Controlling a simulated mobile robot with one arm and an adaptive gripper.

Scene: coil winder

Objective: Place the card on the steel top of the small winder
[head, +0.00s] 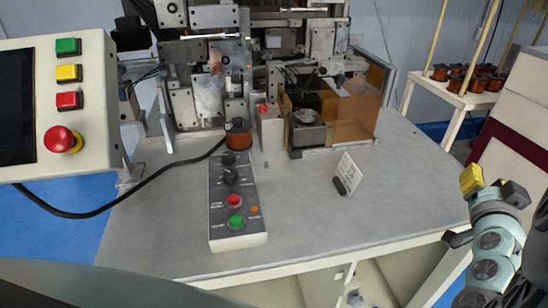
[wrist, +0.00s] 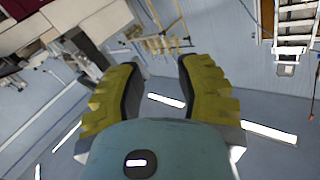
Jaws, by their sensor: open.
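The card (head: 348,174) is a small white printed sheet, standing tilted in a dark holder on the grey table, right of the middle in the head view. The small winder seems to be the dark unit with a round steel top (head: 307,117) behind it, beside an amber guard; I cannot be sure of this. My gripper (head: 488,183), with yellow fingers, is at the right edge, off the table's right side and well apart from the card. The wrist view shows the fingers (wrist: 155,68) spread with nothing between them. Neither card nor winder is recognisable in the wrist view.
A large button panel (head: 90,110) is at the left. The grey tabletop (head: 300,225) is clear in front of the card.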

